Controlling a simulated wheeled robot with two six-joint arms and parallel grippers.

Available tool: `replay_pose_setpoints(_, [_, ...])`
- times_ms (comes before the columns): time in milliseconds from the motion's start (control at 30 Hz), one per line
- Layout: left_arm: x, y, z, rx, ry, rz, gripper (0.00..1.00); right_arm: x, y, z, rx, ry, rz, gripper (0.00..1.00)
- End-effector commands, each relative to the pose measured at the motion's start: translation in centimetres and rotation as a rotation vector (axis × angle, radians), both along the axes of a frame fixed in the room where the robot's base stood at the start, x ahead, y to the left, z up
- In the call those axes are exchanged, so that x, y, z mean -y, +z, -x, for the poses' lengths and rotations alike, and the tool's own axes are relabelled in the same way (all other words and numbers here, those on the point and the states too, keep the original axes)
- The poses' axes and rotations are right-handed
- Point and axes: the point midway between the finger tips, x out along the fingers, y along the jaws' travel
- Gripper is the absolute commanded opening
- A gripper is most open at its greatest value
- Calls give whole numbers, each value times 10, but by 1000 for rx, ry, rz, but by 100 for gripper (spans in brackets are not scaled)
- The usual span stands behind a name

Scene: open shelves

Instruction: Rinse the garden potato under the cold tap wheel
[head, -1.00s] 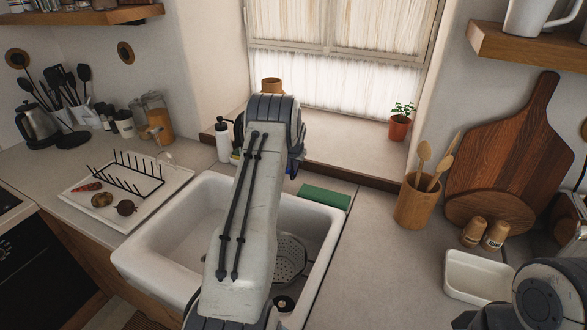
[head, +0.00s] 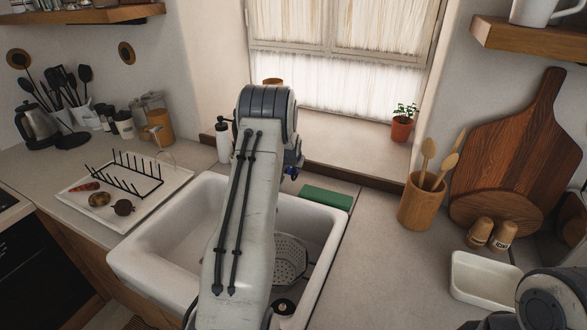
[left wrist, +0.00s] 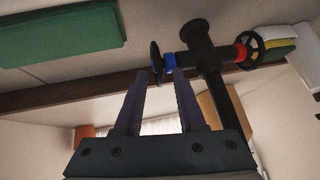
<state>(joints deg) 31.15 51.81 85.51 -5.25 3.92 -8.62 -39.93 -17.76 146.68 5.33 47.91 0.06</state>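The potato (head: 99,199) is brown and lies on the white drying tray, between a carrot and a dark round beet. The cold tap wheel (left wrist: 156,62) is a black disc with a blue collar (left wrist: 169,66), seen nearly edge-on on the dark tap (left wrist: 203,50). My left gripper (left wrist: 160,80) is open, its two fingers apart, pointing at the blue-collared wheel. The wheel is at or just past the fingertips; I cannot tell whether they touch. In the head view my left arm hides the gripper and most of the tap. My right gripper is out of view.
The red-collared wheel (left wrist: 250,45) is on the tap's other side. The white sink (head: 135,262) holds a colander (head: 291,262). A green block (head: 327,198) lies behind it. The drying tray (head: 75,205) stands left; a utensil pot (head: 421,205) and white dish (head: 484,280) stand right.

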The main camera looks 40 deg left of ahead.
Motion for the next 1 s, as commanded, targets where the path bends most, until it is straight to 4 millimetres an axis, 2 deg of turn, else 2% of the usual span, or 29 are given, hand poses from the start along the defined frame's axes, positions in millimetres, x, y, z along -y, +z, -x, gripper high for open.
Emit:
replay_pose_setpoints(267, [4,11,7,1,0,-1,39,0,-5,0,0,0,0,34])
replay_pose_setpoints(733, [31,72,49,2,0,-1,39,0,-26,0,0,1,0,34])
replay_pose_setpoints(1000, [35,81,56,0,-1,1,39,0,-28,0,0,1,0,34])
